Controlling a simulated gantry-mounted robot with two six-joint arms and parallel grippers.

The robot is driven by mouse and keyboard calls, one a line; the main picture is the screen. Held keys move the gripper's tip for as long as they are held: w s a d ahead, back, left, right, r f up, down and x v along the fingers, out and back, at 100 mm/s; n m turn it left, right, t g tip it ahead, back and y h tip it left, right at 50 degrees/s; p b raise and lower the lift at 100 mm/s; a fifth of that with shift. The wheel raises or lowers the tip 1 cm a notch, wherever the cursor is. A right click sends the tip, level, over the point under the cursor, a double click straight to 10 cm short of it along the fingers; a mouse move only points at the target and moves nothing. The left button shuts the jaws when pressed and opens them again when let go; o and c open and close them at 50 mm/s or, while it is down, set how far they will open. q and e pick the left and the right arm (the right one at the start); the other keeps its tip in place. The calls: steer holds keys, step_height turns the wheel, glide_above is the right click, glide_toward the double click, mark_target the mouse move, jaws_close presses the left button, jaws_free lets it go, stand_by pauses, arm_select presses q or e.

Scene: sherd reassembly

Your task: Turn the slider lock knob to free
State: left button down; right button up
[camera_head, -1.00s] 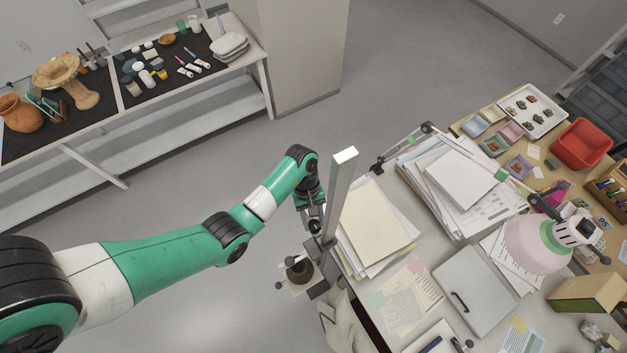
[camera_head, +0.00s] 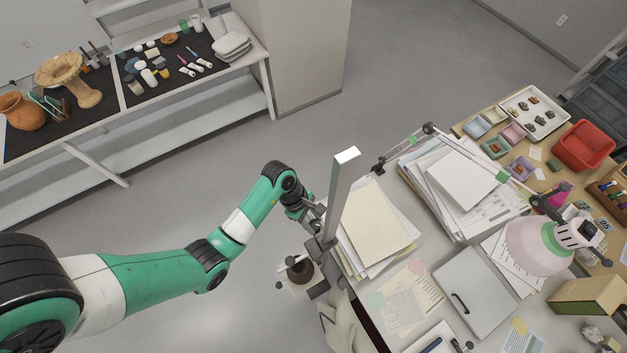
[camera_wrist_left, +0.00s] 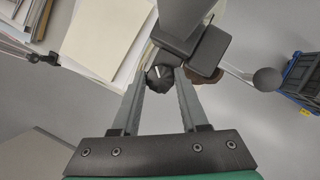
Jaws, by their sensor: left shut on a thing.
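The slider lock knob (camera_wrist_left: 158,79) is a small dark ribbed knob with a white mark line. It sits between the fingertips of my left gripper (camera_wrist_left: 162,80) in the left wrist view. The gripper is shut on it. The dark slider block (camera_wrist_left: 196,44) is beside the knob, on the grey upright post (camera_wrist_left: 188,14). In the head view, my left gripper (camera_head: 314,214) is at the left side of the post (camera_head: 341,195); the knob is too small and hidden to make out there. My right gripper is not in view.
A rod with a dark ball end (camera_wrist_left: 267,79) sticks out right of the slider. A small stand with a brown round piece (camera_head: 300,271) is below the post. Papers (camera_head: 372,222) lie on the desk just right of the post. The floor left of it is clear.

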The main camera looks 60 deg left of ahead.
arm_select(q)
steer(key=n+t, duration=0.1)
steer(key=n, duration=0.2)
steer(key=n+y, duration=0.1)
steer(key=n, duration=0.1)
steer(key=shift+s+d+n+t, duration=0.1)
steer(key=shift+n+t, duration=0.3)
stand_by(0.4)
steer(key=shift+c, duration=2.1)
jaws_free()
